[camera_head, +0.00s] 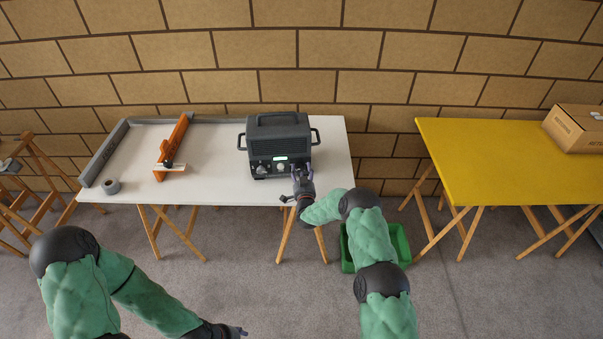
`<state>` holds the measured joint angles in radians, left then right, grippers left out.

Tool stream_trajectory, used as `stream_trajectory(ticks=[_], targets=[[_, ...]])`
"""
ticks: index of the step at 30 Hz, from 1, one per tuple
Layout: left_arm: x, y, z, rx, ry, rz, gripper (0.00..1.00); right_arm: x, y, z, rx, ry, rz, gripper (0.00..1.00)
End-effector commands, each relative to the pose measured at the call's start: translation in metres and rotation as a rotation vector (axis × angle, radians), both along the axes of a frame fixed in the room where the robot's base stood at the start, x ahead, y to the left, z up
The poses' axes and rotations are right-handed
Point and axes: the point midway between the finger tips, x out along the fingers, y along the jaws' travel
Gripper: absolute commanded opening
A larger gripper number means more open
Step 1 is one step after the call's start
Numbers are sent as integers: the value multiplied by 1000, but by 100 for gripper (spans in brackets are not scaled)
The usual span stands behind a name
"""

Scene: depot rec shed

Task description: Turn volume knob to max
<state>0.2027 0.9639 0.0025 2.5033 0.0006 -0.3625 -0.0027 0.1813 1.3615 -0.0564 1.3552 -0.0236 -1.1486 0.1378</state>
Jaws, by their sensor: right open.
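A dark grey radio-like box (277,132) with side handles and a top handle stands on the white table (215,150), against the right part.
A green crate (347,262) stands on the floor behind my right arm. A yellow table (480,160) at right holds a cardboard box (574,128).

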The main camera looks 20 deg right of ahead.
Motion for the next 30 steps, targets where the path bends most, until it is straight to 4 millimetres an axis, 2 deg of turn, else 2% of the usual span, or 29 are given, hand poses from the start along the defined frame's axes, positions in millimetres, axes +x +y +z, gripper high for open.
stream_trajectory(ticks=[6,12,22,30], targets=[[0,0,0,0,0,0,47,0,0,0,0,1,0,56],[0,0,0,0,0,0,47,0,0,0,0,1,0,0],[0,0,-4,0,0,0,47,0,0,-1,27,-5,0,0],[0,0,-24,0,0,0,47,0,-1,-2,166,-32,0,0]])
